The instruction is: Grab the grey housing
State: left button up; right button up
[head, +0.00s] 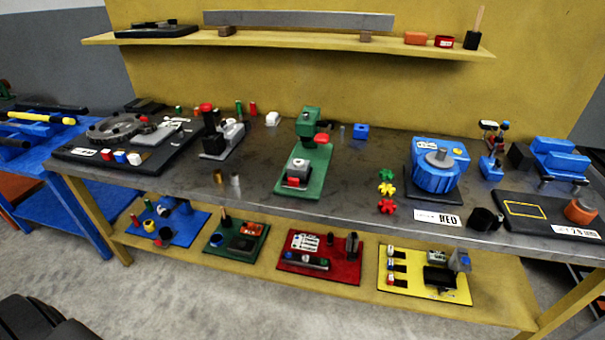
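Several grey parts show, and I cannot tell for certain which is the grey housing. A grey blocky part (459,261) stands at the right edge of the yellow mat (408,292) on the lower shelf. A grey round part with a stub (439,159) sits on the tilted face of the blue positioner (432,180), on the right half of the bench top.
The dark bench top (340,192) carries a green press (308,170), a black fixture board (75,157) and a black tray (512,218). Blue, green and red mats lie on the lower shelf. A yellow shelf (290,40) runs above. Bare concrete floor lies in front.

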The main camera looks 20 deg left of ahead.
aim_at(301, 173)
jog(key=k, duration=1.25)
jog(key=z, duration=0.45)
jog(key=i, duration=0.4)
jog(key=z, duration=0.6)
jog(key=i, duration=0.9)
jog(key=u, duration=0.7)
jog(key=i, duration=0.65)
jog(key=u, duration=0.65)
